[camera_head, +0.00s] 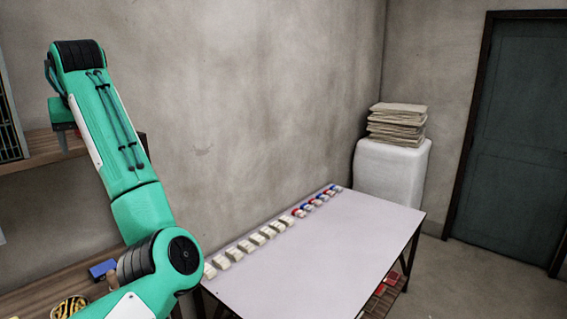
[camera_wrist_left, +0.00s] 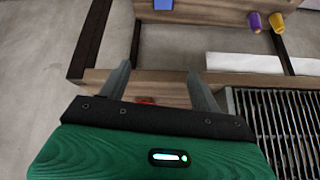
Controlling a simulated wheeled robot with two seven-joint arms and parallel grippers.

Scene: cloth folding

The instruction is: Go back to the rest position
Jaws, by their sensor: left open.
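My left arm rises on the left of the head view, bent at the elbow, with its wrist up near a wall shelf. My left gripper shows at the far end of that arm, partly hidden behind it. In the left wrist view the left gripper (camera_wrist_left: 158,82) is open, its two grey fingers apart with nothing between them. The fingers are in front of a wooden shelf edge (camera_wrist_left: 150,88). My right gripper is in neither view. No cloth shows in a gripper.
A white table (camera_head: 320,240) carries a row of small blocks (camera_head: 255,238) along its wall side; its middle is clear. A stack of folded cloth-like sheets (camera_head: 397,124) sits on a white block (camera_head: 390,170). A metal grille (camera_wrist_left: 280,125), purple cup (camera_wrist_left: 254,21) and orange cup (camera_wrist_left: 277,22) are near the gripper.

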